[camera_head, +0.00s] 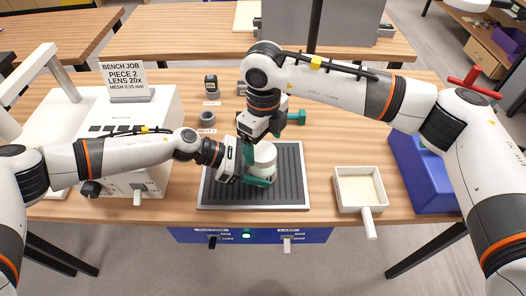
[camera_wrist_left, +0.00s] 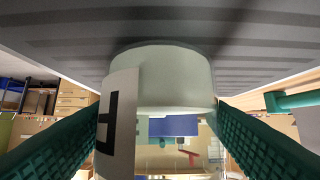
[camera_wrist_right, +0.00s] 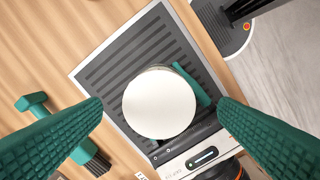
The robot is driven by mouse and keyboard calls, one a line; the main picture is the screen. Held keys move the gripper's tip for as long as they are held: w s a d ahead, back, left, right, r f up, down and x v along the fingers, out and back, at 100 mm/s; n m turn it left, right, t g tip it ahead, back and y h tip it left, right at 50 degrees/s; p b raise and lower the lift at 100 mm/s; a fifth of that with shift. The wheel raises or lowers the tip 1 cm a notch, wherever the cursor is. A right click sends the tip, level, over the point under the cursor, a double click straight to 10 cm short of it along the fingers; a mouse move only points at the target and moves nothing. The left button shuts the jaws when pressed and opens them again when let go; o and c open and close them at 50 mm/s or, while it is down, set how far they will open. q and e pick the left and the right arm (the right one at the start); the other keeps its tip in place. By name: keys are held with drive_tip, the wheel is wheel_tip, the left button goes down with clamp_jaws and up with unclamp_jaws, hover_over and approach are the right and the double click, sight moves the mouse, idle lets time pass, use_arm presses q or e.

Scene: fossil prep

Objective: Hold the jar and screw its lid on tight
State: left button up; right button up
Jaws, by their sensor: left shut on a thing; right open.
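The jar (camera_head: 264,166) stands upright on the ribbed dark mat (camera_head: 222,192), with its pale round lid on top. In the right wrist view the lid (camera_wrist_right: 160,104) is seen from straight above and hides most of the jar. My right gripper (camera_wrist_right: 160,112) is open above the lid, its fingers apart on either side and not touching it.
A white machine with a "Bench job" sign (camera_head: 125,80) stands at the left. A green tool (camera_head: 295,117) and small dark items (camera_head: 207,118) lie behind the mat.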

sight(264, 152)
drive_tip(key=shift+n, duration=0.3)
drive_tip(key=shift+f, duration=0.1)
drive_tip(key=shift+f, duration=1.7)
drive_tip(key=shift+c, duration=0.5)
